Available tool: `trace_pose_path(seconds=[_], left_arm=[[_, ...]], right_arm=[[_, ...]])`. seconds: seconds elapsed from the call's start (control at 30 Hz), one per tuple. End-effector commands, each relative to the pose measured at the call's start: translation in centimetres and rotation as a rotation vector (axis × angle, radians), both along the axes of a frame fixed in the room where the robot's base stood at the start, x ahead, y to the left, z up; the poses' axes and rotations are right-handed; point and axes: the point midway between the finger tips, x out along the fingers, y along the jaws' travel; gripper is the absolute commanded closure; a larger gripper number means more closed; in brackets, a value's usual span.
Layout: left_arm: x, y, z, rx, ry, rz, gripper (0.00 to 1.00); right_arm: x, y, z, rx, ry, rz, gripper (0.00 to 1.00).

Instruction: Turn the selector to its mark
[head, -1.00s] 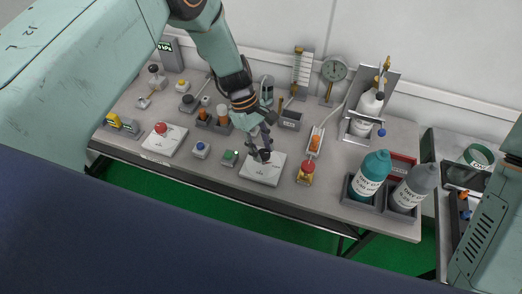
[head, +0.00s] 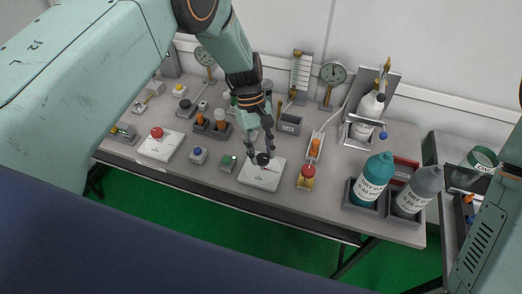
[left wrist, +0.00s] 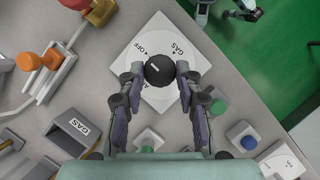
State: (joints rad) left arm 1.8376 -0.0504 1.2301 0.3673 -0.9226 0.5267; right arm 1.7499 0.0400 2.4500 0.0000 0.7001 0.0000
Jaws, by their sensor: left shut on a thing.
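The selector is a black round knob (head: 263,159) on a white square plate (head: 262,176) near the table's front edge. In the left wrist view the knob (left wrist: 159,70) has a white pointer line on top. The plate (left wrist: 165,32) there reads OFF and GAS, each with a small mark; a further label starting with A is partly hidden. My left gripper (head: 264,148) comes down from above, and its fingertips (left wrist: 159,76) are closed on opposite sides of the knob. Which mark the pointer meets I cannot tell.
A red-topped yellow device (head: 307,177) stands just right of the plate. A green button box (head: 229,163) is on its left, with a blue button box (head: 198,155) beyond. A grey bin (head: 290,124) stands behind. Bottles in a grey holder (head: 364,204) are at the right.

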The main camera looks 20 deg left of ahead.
Motion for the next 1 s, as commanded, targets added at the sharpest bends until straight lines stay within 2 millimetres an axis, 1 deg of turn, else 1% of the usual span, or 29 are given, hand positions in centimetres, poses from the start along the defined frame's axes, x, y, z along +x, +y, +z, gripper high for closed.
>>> trace_pose_path(seconds=[0.17, 0.2, 0.47, 0.8, 0.87, 1.0], left_arm=[[-0.1, 0.0, -0.2, 0.001, 0.002, 0.0, 0.97], [-0.1, 0.0, -0.2, 0.001, 0.002, 0.0, 0.65], [-0.1, 0.0, -0.1, 0.0, 0.002, 0.001, 0.43], [0.1, 0.1, 0.2, 0.0, 0.0, 0.001, 0.43], [0.2, 0.2, 0.7, 0.0, -0.002, 0.002, 0.43], [0.9, 0.8, 2.8, 0.001, -0.004, 0.003, 0.43]], right_arm=[[0.0, 0.0, 0.0, 0.0, 0.0, 0.0, 0.6], [0.0, 0.0, 0.0, 0.0, 0.0, 0.0, 0.6], [0.0, 0.0, 0.0, 0.0, 0.0, 0.0, 0.6], [0.0, 0.0, 0.0, 0.0, 0.0, 0.0, 0.6], [0.0, 0.0, 0.0, 0.0, 0.0, 0.0, 0.6], [0.0, 0.0, 0.0, 0.0, 0.0, 0.0, 0.6]])
